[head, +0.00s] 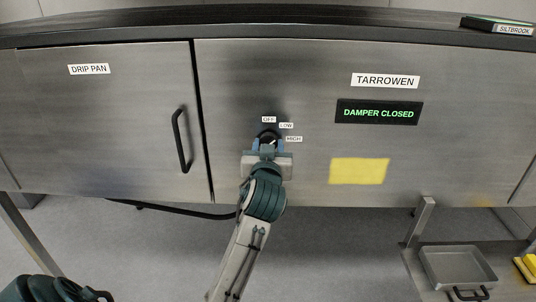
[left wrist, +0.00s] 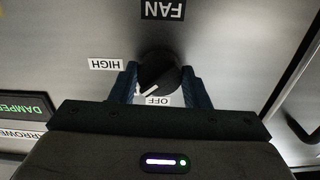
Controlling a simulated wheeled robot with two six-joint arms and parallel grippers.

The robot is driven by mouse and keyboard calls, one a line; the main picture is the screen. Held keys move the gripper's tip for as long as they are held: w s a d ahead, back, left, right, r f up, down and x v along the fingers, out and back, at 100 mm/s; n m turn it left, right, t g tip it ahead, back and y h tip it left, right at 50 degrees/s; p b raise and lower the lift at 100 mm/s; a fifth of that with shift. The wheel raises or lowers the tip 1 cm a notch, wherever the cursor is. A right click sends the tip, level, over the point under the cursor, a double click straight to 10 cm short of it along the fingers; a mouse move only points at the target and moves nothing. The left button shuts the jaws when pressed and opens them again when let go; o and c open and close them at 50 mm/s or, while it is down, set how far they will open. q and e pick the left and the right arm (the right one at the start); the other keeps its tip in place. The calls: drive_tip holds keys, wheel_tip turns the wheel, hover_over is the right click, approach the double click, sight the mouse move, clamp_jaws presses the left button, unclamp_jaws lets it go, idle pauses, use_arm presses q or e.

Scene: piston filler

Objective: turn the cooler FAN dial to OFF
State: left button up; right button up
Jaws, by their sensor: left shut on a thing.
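The FAN dial (left wrist: 158,72) is a round black knob with a white pointer line, on a grey steel panel. In the left wrist view, seen upside down, the pointer slants to the lower left, between the HIGH label (left wrist: 105,64) and the OFF label (left wrist: 158,101), nearer OFF. The LOW label (head: 286,125) shows in the head view between OFF and HIGH; a finger hides it in the wrist view. My left gripper (head: 268,144) is shut on the dial, one blue finger on each side. My right gripper is not in view.
A lit display (head: 378,112) reads DAMPER CLOSED, under a TARROWEN sign (head: 385,81). A yellow blank note (head: 359,171) is on the panel to the right. A DRIP PAN door with a black handle (head: 181,140) is at left. A metal tray (head: 458,266) sits low at right.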

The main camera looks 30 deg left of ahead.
use_arm(q)
drive_tip(key=n+b, duration=0.5)
drive_tip(key=n, duration=0.4)
drive_tip(key=shift+b, duration=0.3)
drive_tip(key=shift+n, duration=0.3)
drive_tip(key=shift+d, duration=0.1)
drive_tip(key=o, duration=1)
drive_tip(key=shift+w, duration=0.1)
